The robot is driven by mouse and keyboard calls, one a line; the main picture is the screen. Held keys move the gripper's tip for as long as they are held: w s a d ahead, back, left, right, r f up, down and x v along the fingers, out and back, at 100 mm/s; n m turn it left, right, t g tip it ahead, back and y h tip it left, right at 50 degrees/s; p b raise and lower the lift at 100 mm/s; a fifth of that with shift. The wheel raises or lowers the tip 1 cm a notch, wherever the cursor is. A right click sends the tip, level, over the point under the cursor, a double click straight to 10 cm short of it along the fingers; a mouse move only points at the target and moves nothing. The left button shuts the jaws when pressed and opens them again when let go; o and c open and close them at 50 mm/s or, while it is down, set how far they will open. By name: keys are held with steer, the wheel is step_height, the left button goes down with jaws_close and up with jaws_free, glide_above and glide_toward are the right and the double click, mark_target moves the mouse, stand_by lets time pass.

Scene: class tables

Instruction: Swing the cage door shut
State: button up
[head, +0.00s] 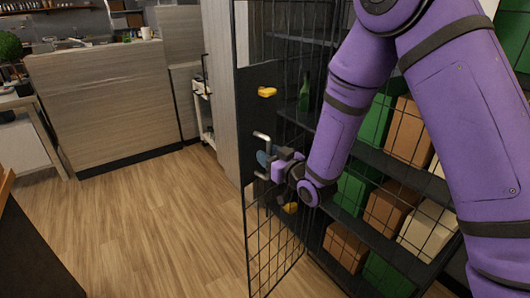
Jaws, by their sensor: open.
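The cage door (262,240) is a black wire-mesh panel in a dark frame, with a dark solid part higher up. It stands open, angled out from the shelf cage toward the near left. My gripper (264,157) is open and empty at mid-height on the door, pointing left. Two pale bars show at its end; I cannot tell whether they are its fingers or a door handle. Whether it touches the door is also unclear. My purple arm hides part of the cage and its opening.
The dark shelf cage (372,158) on the right holds green, brown and cream boxes and a green bottle (304,92). Yellow pieces (267,91) show near the door. Wooden floor (160,220) is clear on the left. A wood-panelled counter (105,103) and white cart (203,112) stand behind.

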steer(key=shift+x, duration=1.1)
